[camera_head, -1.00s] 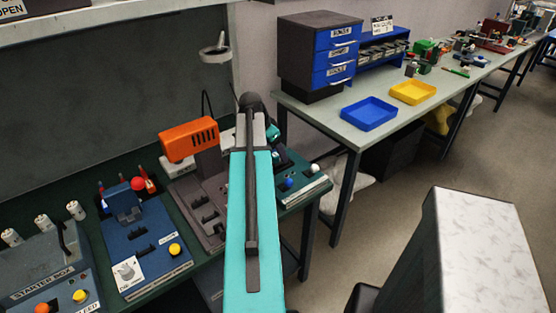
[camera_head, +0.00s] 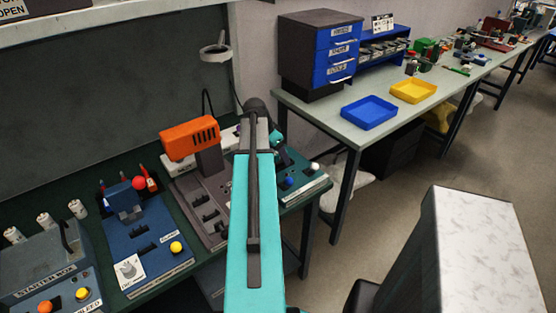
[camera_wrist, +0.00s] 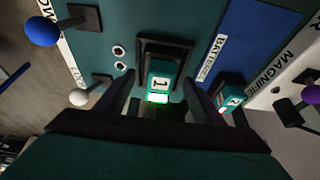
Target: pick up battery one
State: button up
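Battery one (camera_wrist: 160,78) is a teal block with a white "1" label in the wrist view. It sits in a dark-framed holder (camera_wrist: 176,46) on a teal panel, with a bright green-white glow at its near end. My gripper (camera_wrist: 158,90) is open, its dark fingers to the left and right of the battery's near end. I see gaps beside the battery, and I cannot tell how deep the fingertips reach. A second teal battery (camera_wrist: 231,101) stands right of my right finger. In the head view my arm hides battery one.
A blue-knobbed lever (camera_wrist: 42,31) and a white-knobbed lever (camera_wrist: 80,97) stand left of the holder. A purple knob (camera_wrist: 311,95) is at the far right. In the head view an orange device (camera_head: 189,138) stands close left of my arm.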

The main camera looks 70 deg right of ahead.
jog(key=c, duration=1.2)
jog(key=shift+r, duration=0.1)
jog(key=shift+r+b, duration=1.1)
jog(key=shift+r, duration=3.85)
